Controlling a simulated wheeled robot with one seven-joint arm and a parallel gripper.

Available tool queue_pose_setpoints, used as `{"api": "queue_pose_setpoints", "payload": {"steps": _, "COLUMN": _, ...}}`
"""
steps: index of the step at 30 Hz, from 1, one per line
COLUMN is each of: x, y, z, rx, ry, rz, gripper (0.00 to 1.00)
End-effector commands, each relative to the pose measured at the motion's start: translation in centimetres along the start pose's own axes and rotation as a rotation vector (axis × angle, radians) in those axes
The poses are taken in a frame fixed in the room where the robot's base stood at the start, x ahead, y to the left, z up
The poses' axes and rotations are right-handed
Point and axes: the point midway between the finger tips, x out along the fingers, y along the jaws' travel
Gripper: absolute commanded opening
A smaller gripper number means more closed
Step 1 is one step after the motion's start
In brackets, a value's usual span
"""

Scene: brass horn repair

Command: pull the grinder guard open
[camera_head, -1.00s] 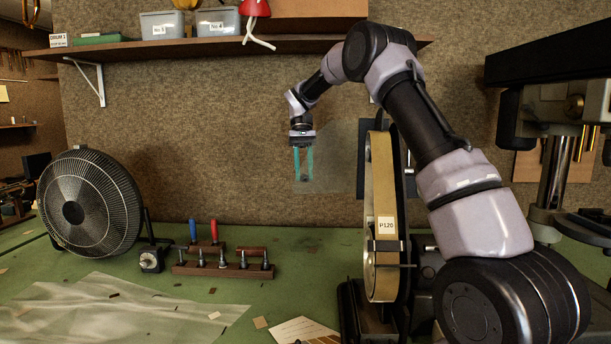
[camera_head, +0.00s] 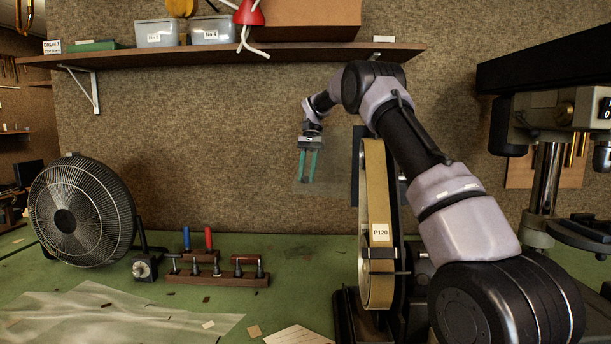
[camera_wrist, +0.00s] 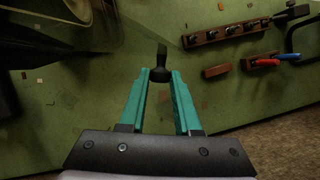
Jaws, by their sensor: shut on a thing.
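The grinder guard (camera_head: 336,178) is a faint see-through panel left of the tan P120 belt (camera_head: 377,190) in the head view. My gripper (camera_head: 306,180) points down at the panel's left side, its teal fingers close together. In the wrist view my gripper (camera_wrist: 160,74) has its fingertips on either side of a black knob (camera_wrist: 160,72) with a short dark stem. It is shut on this knob, which appears to be the guard's handle. The guard's outline is too faint to trace fully in the wrist view.
A round fan (camera_head: 82,210) stands on the green bench at left. A wooden rack (camera_head: 218,279) holds several pegs in front of the wall. A shelf (camera_head: 230,54) with bins runs above. A drill press (camera_head: 548,190) stands at right.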

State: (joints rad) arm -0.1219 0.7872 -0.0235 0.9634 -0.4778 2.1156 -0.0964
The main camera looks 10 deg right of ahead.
Motion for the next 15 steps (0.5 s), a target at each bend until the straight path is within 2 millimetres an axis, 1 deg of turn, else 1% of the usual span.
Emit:
{"api": "queue_pose_setpoints", "payload": {"steps": 9, "x": -0.04, "y": -0.03, "z": 0.02, "rx": 0.001, "ry": 0.0, "rz": -0.001, "gripper": 0.0}}
{"api": "queue_pose_setpoints", "payload": {"steps": 10, "x": -0.04, "y": -0.03, "z": 0.02, "rx": 0.0, "ry": 0.0, "rz": -0.001, "gripper": 0.35}}
{"api": "queue_pose_setpoints", "payload": {"steps": 11, "x": -0.03, "y": -0.03, "z": 0.02, "rx": 0.0, "ry": 0.0, "rz": -0.001, "gripper": 0.47}}
{"api": "queue_pose_setpoints", "payload": {"steps": 12, "x": -0.03, "y": -0.03, "z": 0.02, "rx": 0.0, "ry": 0.0, "rz": -0.001, "gripper": 0.6}}
{"api": "queue_pose_setpoints", "payload": {"steps": 15, "x": -0.02, "y": -0.02, "z": 0.01, "rx": 0.0, "ry": 0.0, "rz": -0.001, "gripper": 0.6}}
